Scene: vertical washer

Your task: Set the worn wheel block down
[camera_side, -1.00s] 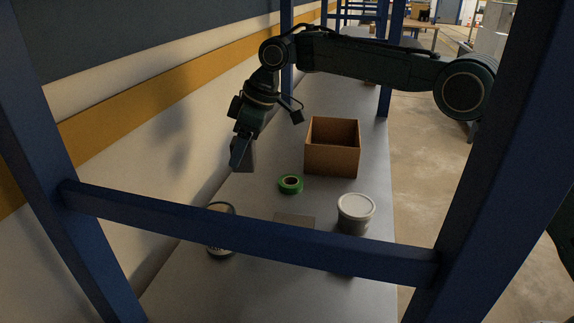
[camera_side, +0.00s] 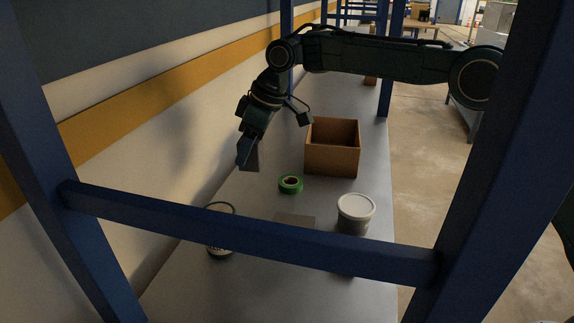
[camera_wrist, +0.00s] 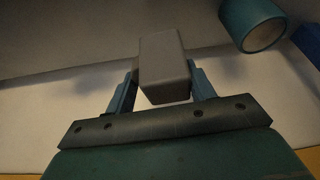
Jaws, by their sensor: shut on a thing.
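The worn wheel block (camera_wrist: 163,62) is a plain grey block. In the wrist view it sits between the two blue fingers of my gripper (camera_wrist: 162,92), which are shut on it, and it sticks out past the fingertips. In the side view my gripper (camera_side: 246,152) points down on the wall side of the bench, with the block (camera_side: 254,160) partly hidden behind a finger. I cannot tell whether the block's lower end touches the bench (camera_side: 250,205).
A green tape roll (camera_side: 290,185) and an open cardboard box (camera_side: 333,160) lie to the right. A lidded white tub (camera_side: 355,214), a can (camera_side: 219,248) and a flat grey plate (camera_side: 296,219) are nearer. A blue crossbar (camera_side: 250,230) runs in front.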

